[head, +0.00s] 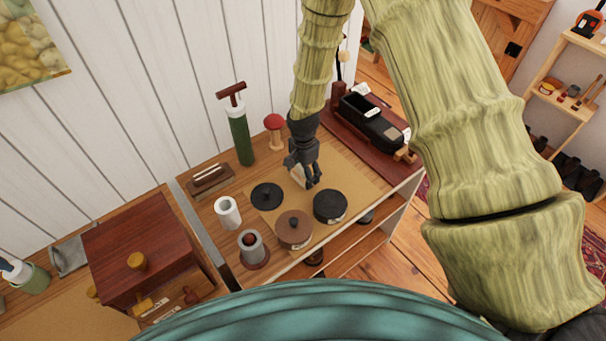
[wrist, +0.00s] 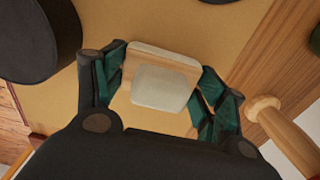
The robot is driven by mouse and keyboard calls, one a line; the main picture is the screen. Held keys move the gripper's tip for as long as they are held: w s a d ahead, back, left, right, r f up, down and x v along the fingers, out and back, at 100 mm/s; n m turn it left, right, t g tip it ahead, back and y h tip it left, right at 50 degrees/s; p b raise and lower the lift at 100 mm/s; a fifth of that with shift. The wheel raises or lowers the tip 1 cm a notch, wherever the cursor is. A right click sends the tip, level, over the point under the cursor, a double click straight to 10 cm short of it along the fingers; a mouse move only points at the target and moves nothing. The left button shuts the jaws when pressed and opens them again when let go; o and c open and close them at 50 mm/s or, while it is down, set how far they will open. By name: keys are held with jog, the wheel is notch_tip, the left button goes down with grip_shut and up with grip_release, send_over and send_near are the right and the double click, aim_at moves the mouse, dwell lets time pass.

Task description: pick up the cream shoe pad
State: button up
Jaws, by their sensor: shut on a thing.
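The cream shoe pad (wrist: 160,86) is a small rounded block with a pale face and a wood-toned band, seen in the wrist view between my two green-padded fingers. My gripper (wrist: 165,90) is shut on it, one finger on each side. In the head view my gripper (head: 304,178) points down over the tan mat on the shelf top, and a pale bit of the pad (head: 298,174) shows at the fingers. The rest of it is hidden there. I cannot tell whether the pad touches the mat.
On the tan mat (head: 352,187) stand a black round tin (head: 330,206), a brown lidded tin (head: 294,228) and a black lid (head: 267,195). A red-capped wooden mushroom (head: 274,130) and a green pump (head: 240,135) stand behind. A black shoe-like object (head: 370,122) lies on a dark red board at right.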

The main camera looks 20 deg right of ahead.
jog(key=shift+r, duration=0.15)
jog(key=shift+r+b, duration=1.65)
jog(key=shift+r, duration=3.2)
jog(key=o, duration=0.4)
jog(key=shift+c, duration=1.2)
